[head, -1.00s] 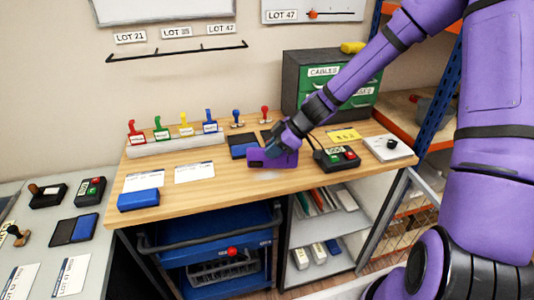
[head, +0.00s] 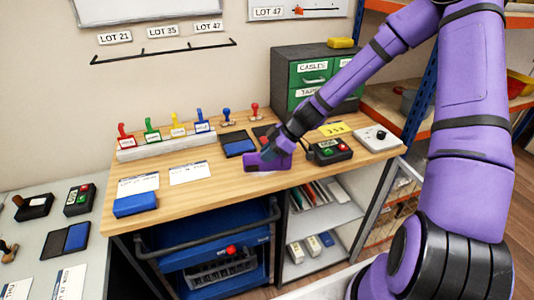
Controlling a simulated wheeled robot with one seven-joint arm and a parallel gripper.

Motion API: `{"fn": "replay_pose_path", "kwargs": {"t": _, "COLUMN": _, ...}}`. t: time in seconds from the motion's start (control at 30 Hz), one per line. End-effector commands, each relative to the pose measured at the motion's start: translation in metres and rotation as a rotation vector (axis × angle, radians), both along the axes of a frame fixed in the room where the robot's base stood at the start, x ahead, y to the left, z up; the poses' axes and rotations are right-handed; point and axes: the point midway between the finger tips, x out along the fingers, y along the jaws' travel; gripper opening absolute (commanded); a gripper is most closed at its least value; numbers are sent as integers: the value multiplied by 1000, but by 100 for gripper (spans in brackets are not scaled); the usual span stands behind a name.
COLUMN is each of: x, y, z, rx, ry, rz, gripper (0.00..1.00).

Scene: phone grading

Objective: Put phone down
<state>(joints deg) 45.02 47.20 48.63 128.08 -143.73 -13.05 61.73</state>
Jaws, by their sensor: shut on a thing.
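My gripper (head: 257,165) is low over the front of the wooden bench (head: 215,190), right of the middle. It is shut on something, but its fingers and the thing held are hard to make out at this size. No phone shows clearly apart from the gripper, and the held thing is mostly hidden by the purple hand. I cannot tell whether it touches the bench top.
Behind the gripper lies a blue stamp pad (head: 238,148). A button box (head: 329,151) stands close on its right. White cards (head: 189,172) and a blue block (head: 135,204) lie left. Coloured stamps (head: 176,128) stand in a rack behind. Bare wood lies left of the gripper.

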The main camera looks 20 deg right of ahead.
Motion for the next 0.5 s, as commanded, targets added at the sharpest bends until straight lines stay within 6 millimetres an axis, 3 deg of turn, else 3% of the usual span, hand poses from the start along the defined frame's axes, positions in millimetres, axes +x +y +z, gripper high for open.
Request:
{"fn": "replay_pose_path", "kwargs": {"t": 0.03, "x": 0, "y": 0, "z": -1, "rx": 0, "ry": 1, "rz": -1, "gripper": 17}}
{"fn": "replay_pose_path", "kwargs": {"t": 0.13, "x": 0, "y": 0, "z": -1, "rx": 0, "ry": 0, "rz": 0, "gripper": 38}}
{"fn": "replay_pose_path", "kwargs": {"t": 0.5, "x": 0, "y": -1, "z": 3, "rx": -1, "ry": -1, "rz": 0, "gripper": 38}}
